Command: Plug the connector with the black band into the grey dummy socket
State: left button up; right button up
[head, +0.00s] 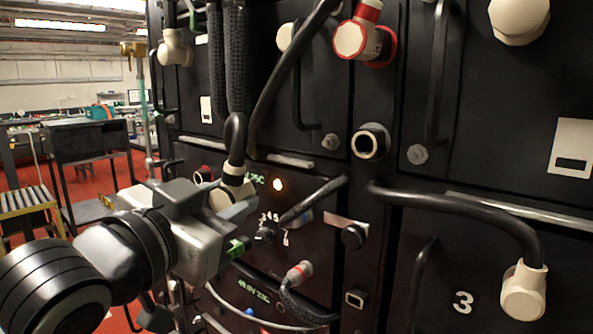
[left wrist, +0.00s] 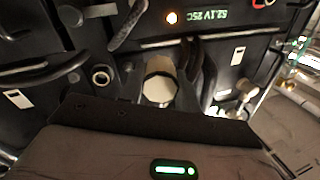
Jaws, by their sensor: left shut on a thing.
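My left gripper (head: 240,203) reaches in from the left and is shut on a cream-white connector (head: 232,190) on a thick black cable. A dark band shows near its top, below the cable. In the left wrist view the connector (left wrist: 160,90) sits between the fingers, in front of the dark cabinet front. Whether it touches a socket behind it is hidden. A round open socket with a pale ring (head: 371,141) is on the cabinet, right of the gripper; it also shows in the left wrist view (left wrist: 102,75). I cannot tell for sure which socket is the grey dummy. My right gripper is not in view.
Other cabled connectors sit on the cabinets: a red-banded one (head: 352,40) above, a white one (head: 523,292) at lower right and a smaller grey-red one (head: 299,272) below. Black handles (head: 437,75) and cables stick out. The red floor (head: 95,178) at left is partly open.

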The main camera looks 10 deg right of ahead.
pick_arm(q)
jog(key=s+d+r+m+g+h, duration=0.3)
jog(key=s+d+r+m, duration=0.1)
jog(key=s+d+r, duration=0.2)
jog(key=shift+s+d, duration=0.6)
jog(key=shift+d, duration=0.05)
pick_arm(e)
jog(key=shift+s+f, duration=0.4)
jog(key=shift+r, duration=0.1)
pick_arm(q)
jog(key=shift+p+x, duration=0.65)
jog(key=shift+x, duration=2.1)
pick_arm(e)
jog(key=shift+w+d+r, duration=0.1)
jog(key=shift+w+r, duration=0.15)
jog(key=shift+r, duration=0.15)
pick_arm(q)
jog(key=shift+f, duration=0.1)
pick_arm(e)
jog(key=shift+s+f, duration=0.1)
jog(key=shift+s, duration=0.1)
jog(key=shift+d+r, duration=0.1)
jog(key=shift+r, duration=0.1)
